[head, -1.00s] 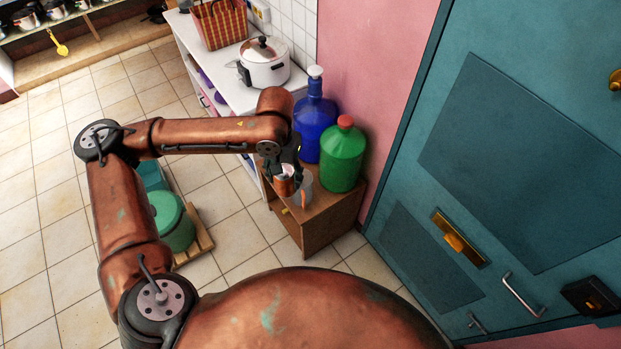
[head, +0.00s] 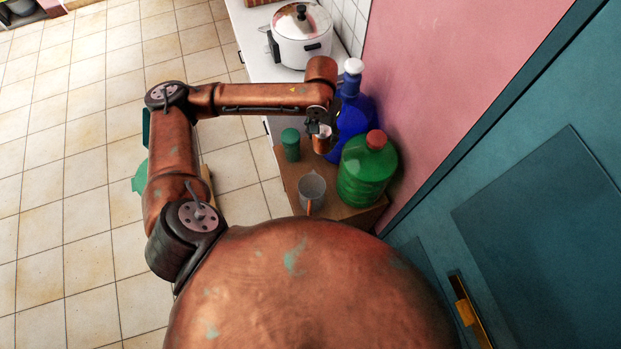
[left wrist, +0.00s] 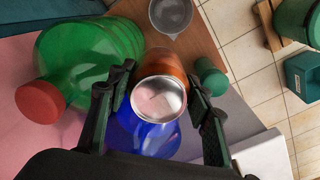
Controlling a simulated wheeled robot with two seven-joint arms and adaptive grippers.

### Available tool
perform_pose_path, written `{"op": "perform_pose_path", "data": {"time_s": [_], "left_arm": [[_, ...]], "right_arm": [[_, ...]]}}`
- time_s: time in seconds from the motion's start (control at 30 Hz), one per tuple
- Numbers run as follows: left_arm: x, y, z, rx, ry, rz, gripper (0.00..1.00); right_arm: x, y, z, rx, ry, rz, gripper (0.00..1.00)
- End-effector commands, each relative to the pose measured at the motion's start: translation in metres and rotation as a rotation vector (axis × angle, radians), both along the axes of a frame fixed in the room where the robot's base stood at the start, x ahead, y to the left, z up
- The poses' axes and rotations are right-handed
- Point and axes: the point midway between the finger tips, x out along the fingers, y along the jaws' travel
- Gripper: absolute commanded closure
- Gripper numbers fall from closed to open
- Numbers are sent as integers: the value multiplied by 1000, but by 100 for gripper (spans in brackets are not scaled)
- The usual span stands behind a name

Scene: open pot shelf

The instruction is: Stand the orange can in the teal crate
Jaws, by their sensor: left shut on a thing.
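My left gripper (head: 320,128) is shut on the orange can (head: 322,144), beside the blue bottle at the wooden cabinet. In the left wrist view the orange can (left wrist: 160,92) is between the two fingers, with its silver lid facing the camera. I cannot tell whether its base touches the cabinet top. The teal crate (left wrist: 304,74) is on the floor at the right of the left wrist view. In the head view only a sliver of the crate (head: 146,127) shows behind my left arm. My right gripper is not in view.
A green can (head: 291,144), a grey mug (head: 312,189), a green jug (head: 367,168) and a blue bottle (head: 349,118) crowd the cabinet top (head: 283,172) around the gripper. A white pot (head: 301,38) stands behind. Tiled floor at left is open.

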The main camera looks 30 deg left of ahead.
Motion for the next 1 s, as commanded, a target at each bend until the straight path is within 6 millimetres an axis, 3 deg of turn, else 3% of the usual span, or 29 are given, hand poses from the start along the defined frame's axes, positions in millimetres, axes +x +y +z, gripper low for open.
{"op": "perform_pose_path", "data": {"time_s": [0.03, 0.1, 0.23, 0.37, 0.6, 0.9, 1.0], "left_arm": [[0, 9, -39, -1, 12, 14, 73], [4, 23, -72, 4, 16, 26, 73], [6, 44, -119, 19, 24, 44, 73], [5, 57, -143, 30, 29, 55, 73], [2, 63, -185, 37, 33, 59, 73], [1, 63, -259, 37, 32, 59, 73], [1, 63, -275, 37, 30, 58, 73]], "right_arm": [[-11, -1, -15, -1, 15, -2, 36], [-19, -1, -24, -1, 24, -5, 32], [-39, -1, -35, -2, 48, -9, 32], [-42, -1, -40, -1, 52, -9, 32], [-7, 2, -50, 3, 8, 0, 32], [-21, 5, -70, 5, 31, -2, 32], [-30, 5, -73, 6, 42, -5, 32]]}}
